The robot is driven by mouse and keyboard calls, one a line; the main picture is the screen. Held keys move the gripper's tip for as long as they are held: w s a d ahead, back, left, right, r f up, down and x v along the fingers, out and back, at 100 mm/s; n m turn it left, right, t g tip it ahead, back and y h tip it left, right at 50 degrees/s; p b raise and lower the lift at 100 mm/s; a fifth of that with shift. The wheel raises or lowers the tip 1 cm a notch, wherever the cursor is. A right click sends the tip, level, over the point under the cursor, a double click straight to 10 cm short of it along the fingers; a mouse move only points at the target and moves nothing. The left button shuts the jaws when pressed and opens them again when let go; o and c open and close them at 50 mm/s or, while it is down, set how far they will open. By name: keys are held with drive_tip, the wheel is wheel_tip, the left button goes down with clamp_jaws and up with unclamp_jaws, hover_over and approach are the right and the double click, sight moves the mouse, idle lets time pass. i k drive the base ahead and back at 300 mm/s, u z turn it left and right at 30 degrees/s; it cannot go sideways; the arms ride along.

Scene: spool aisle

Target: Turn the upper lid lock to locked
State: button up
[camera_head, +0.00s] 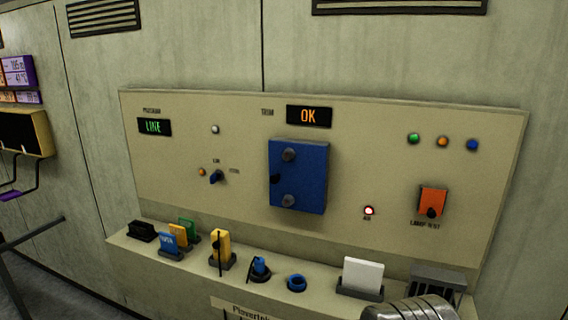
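The upper lid lock (288,155) is a round grey knob near the lid's top. A similar lower lid lock (288,200) is near its bottom. A small dark handle (275,178) shows at the lid's left edge between them. The locks are too small for me to tell which way either is turned.
A shelf (205,277) below the panel holds a yellow tool (220,247), a blue ring (296,283) and a white card (363,272) in a holder. An orange flap (432,200) with a dark knob is right of the lid.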

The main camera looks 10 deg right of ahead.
sight(289, 154)
drive_tip(key=u, duration=0.55)
drive_tip(key=k, duration=1.25)
drive_tip(key=u, duration=0.9)
drive_tip(key=i, duration=1.85)
drive_tip(key=z, duration=1)
drive_tip(key=i, duration=0.45)
drive_tip(key=z, duration=0.2)
